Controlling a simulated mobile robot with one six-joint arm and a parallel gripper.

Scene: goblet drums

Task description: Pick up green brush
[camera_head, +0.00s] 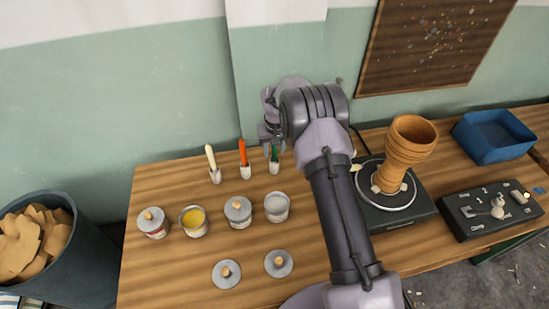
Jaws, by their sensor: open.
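The green brush (274,155) lies at the back of the wooden table, its green handle pointing toward the wall and its pale bristles toward the cans. It is the rightmost of three brushes. My gripper (273,151) is open at the end of my arm, over the green brush's handle end. The gripper partly hides the handle. I cannot tell whether the fingers touch it or hover above it.
An orange brush (243,158) and a cream brush (213,164) lie to the left. Several cans, including one of yellow paint (194,220), and two lids (278,263) sit in front. A clay goblet drum (405,152) stands on a wheel at right, beside a blue tray (480,148).

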